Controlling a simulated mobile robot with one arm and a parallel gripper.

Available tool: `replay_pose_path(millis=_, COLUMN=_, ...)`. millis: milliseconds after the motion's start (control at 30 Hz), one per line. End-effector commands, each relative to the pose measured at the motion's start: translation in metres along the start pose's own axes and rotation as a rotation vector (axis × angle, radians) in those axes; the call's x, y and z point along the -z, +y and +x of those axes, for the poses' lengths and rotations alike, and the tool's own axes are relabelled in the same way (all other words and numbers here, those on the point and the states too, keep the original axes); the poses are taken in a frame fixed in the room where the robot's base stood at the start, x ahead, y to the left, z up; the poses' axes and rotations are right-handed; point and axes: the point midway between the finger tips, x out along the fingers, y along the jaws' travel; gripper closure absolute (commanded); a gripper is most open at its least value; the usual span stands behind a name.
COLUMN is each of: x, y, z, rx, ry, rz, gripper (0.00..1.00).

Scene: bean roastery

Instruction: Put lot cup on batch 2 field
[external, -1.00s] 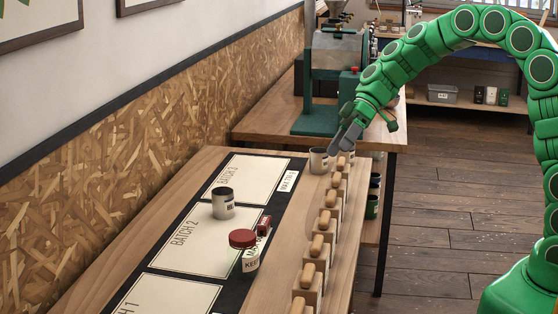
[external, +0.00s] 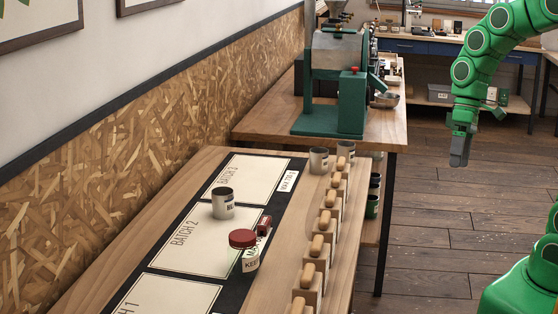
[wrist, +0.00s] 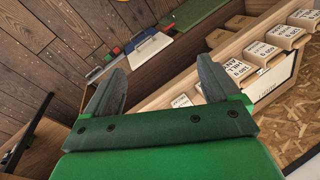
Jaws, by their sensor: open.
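A grey metal cup with a dark-lettered label (external: 223,204) stands upright at the far end of the batch 2 field (external: 190,250). Its label is only partly readable. I cannot tell from the labels which is the lot cup. My gripper (external: 460,152) hangs pointing down over the floor, right of the table and apart from all cups. In the wrist view my open gripper (wrist: 160,85) has nothing between its fingers.
A red-lidded jar (external: 243,252) and a small red object (external: 264,225) sit at the batch 2 field's right edge. Wooden-handled blocks (external: 316,246) line the table's right side. A green roaster (external: 337,85) stands behind. The wrist view shows a shelf of labelled boxes (wrist: 240,68).

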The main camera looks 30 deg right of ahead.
Motion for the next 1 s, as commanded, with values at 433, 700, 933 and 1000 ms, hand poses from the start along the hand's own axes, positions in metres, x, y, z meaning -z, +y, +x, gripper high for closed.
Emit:
replay_pose_path(millis=433, x=-0.125, y=0.039, z=0.002, rx=-0.235, ry=-0.044, rz=0.36, gripper=0.11)
replay_pose_path(millis=700, x=-0.155, y=0.048, z=0.003, rx=-0.291, ry=-0.049, rz=0.455, gripper=0.11)
replay_pose_path(millis=933, x=-0.156, y=0.048, z=0.004, rx=-0.293, ry=-0.049, rz=0.458, gripper=0.11)
replay_pose_path(millis=1000, x=-0.156, y=0.048, z=0.004, rx=-0.292, ry=-0.05, rz=0.458, gripper=0.11)
